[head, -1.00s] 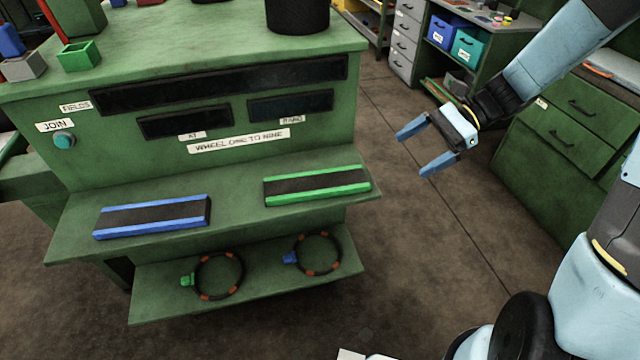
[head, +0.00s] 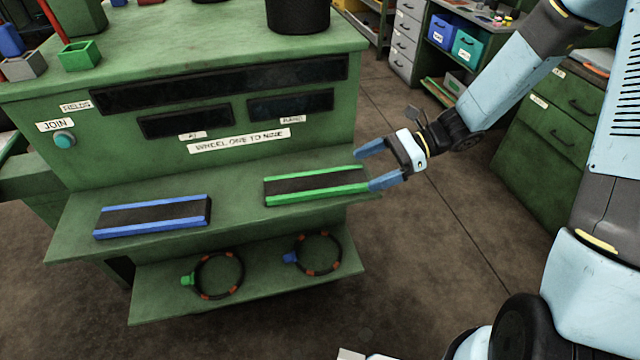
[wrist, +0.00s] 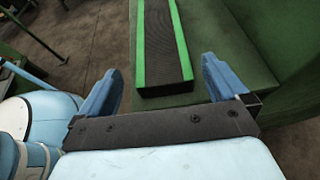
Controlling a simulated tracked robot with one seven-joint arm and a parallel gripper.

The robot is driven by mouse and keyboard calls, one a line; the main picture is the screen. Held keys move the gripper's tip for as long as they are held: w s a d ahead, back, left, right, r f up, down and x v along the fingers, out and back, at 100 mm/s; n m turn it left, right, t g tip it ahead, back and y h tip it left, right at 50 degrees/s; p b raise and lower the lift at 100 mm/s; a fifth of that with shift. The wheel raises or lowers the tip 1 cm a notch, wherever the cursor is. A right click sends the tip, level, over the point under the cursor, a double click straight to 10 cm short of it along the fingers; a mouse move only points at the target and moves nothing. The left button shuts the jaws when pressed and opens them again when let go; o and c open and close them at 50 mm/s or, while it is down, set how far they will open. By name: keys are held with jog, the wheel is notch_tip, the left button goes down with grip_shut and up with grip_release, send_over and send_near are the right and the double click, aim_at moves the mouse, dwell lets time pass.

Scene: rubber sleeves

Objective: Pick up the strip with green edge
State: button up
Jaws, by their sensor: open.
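The strip with green edges (head: 316,186) is dark in the middle and lies flat on the right part of the green upper shelf (head: 236,205). In the wrist view the strip (wrist: 161,42) runs away from me, its near end between and just beyond my fingertips. My gripper (head: 369,167) is open and empty at the right end of the strip. In the wrist view its two blue fingers (wrist: 162,78) stand apart on either side of the strip's line. I cannot tell whether a finger touches the strip.
A strip with blue edges (head: 153,217) lies on the left of the same shelf. Two dark rings, one with a green tab (head: 219,277) and one with a blue tab (head: 318,254), rest on the lower shelf. The upright panel (head: 220,125) rises behind the strips. Floor to the right is clear.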

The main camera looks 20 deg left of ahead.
aim_at(350, 182)
jog(key=shift+x, duration=2.75)
jog(key=shift+w, duration=0.1)
jog(key=shift+c, duration=0.2)
jog(key=c, duration=1)
jog(key=shift+o, duration=0.2)
jog(key=shift+r, duration=0.15)
jog(key=shift+r, duration=0.3)
jog(key=r, duration=0.1)
jog(key=a+r, duration=0.1)
jog(key=r, duration=0.1)
jog(key=shift+r, duration=0.25)
jog(key=s+a+r, duration=0.7)
jog(key=a+r, duration=0.1)
jog(key=a, duration=0.3)
jog(key=shift+r, duration=0.35)
